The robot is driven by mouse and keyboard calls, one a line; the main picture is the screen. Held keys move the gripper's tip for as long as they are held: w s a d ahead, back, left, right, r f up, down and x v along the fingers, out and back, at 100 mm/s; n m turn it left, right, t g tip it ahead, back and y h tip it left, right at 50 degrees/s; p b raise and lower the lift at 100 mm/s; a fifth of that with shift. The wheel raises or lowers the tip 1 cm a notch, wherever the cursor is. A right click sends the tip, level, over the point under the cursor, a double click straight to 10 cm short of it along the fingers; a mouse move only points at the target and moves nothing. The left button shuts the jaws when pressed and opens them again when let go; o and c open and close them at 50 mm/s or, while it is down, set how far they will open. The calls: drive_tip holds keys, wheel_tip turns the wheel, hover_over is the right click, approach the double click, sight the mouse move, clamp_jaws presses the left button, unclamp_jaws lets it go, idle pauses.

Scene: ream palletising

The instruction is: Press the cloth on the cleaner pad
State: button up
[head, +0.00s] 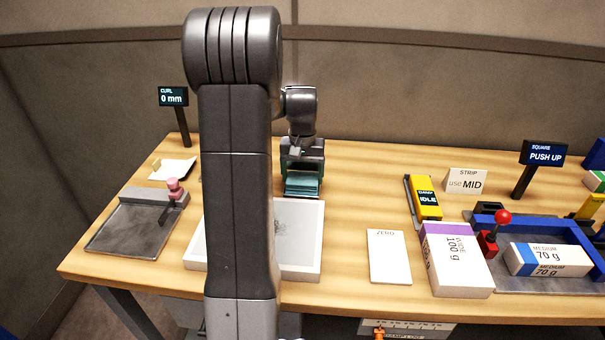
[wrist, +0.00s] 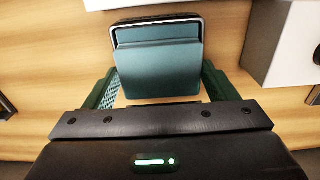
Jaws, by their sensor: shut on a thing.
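A teal block (wrist: 158,72) with a dark rim along its far edge fills the middle of the wrist view; it looks like the cloth, though I cannot be sure. My gripper (wrist: 158,88) has its two green textured fingers on either side of it and is shut on it. In the head view my gripper (head: 302,165) points down behind the white tray, with the teal block (head: 302,186) at its tips. Whether the block touches the table is unclear. I cannot pick out the cleaner pad with certainty.
A white tray (head: 302,274) stands in front, partly hidden by my arm. A grey tray (head: 125,235) with a pink-knobbed lever (head: 174,188) is at left. A ZERO card (head: 389,258), purple-banded ream (head: 457,262), yellow clamp (head: 424,198) and blue-walled tray (head: 540,222) are at right.

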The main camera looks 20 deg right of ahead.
sight(303, 178)
drive_tip(key=shift+r+p, duration=2.7)
drive_tip(key=shift+r, duration=0.8)
